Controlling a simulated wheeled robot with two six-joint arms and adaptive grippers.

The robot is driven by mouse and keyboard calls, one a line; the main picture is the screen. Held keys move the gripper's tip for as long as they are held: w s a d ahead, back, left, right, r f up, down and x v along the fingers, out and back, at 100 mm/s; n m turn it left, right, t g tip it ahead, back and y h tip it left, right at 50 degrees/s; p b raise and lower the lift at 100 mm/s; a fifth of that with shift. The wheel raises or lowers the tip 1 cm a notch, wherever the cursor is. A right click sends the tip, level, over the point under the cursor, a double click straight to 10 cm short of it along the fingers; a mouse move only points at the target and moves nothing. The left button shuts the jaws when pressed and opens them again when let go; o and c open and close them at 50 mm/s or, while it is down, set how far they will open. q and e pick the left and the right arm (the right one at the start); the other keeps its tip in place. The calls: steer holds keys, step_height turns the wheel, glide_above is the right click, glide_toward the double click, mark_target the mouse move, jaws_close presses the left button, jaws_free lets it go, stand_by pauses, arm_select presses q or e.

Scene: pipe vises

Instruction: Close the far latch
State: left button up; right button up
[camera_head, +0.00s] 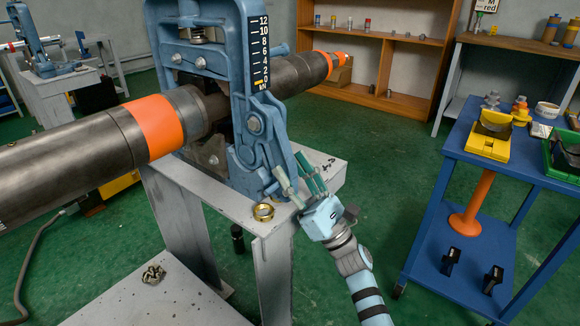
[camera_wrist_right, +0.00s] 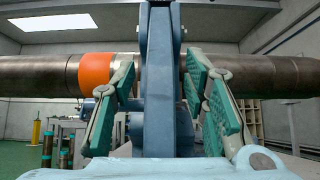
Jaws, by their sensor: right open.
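A blue pipe vise (camera_head: 240,60) stands on a grey stand and clamps around a dark pipe (camera_head: 70,150) with orange bands. On its right side is a blue latch (camera_head: 262,155) with a lever reaching down toward the stand top. My right gripper (camera_head: 291,168) is open beside the lower part of this latch. In the right wrist view the open fingers (camera_wrist_right: 160,85) stand on either side of an upright blue bar (camera_wrist_right: 158,90), with a visible gap on each side. My left gripper is out of view.
A brass ring (camera_head: 263,212) lies on the stand top near my right gripper. A blue cart (camera_head: 455,150) with yellow and green cases stands at the right. Another blue vise (camera_head: 30,40) stands at the far left. Green floor lies open between stand and cart.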

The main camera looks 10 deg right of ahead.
steer(key=v, duration=1.1)
